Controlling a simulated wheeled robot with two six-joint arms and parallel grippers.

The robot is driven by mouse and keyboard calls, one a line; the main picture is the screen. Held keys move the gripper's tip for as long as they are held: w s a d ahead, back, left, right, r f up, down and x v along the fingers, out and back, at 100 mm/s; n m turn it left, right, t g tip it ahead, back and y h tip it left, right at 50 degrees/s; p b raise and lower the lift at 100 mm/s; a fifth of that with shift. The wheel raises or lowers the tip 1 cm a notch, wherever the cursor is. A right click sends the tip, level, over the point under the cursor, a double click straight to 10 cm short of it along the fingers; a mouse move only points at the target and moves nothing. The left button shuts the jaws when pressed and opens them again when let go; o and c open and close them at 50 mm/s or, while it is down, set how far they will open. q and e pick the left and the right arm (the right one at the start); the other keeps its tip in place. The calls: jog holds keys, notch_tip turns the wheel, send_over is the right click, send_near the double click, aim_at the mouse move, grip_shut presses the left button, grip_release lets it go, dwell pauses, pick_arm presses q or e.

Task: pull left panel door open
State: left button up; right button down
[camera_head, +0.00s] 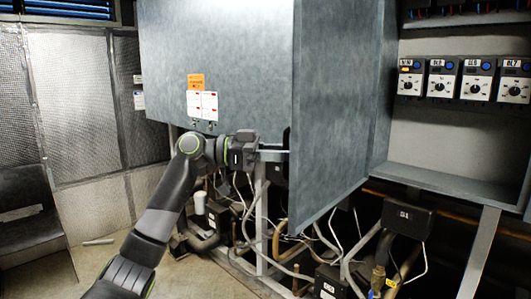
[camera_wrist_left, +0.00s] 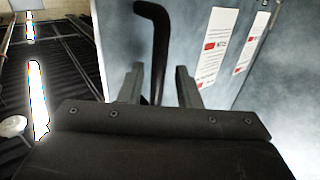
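A large grey panel door (camera_head: 335,110) stands at the middle of the head view, at an angle to the grey panel with labels (camera_head: 225,45) on its left. A dark bent handle (camera_wrist_left: 157,45) shows in the left wrist view. In the head view, a dark piece at the door's left edge may be this handle, mostly hidden. My left gripper (camera_head: 277,155) reaches right to that edge. In the left wrist view, its two fingers (camera_wrist_left: 158,88) are apart, with the handle between them and a visible gap on each side. My right gripper is not in view.
An open bay with several dial controllers (camera_head: 475,80) is at the right. Pipes and cables (camera_head: 320,255) fill the space below the panels. A mesh wall (camera_head: 85,100) and a dark chair-like object (camera_head: 30,215) stand at the left.

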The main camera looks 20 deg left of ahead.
pick_arm(q)
jog(key=b+v, duration=0.5)
jog(key=v, duration=1.2)
jog(key=shift+a, duration=0.15)
jog(key=shift+f, duration=0.15)
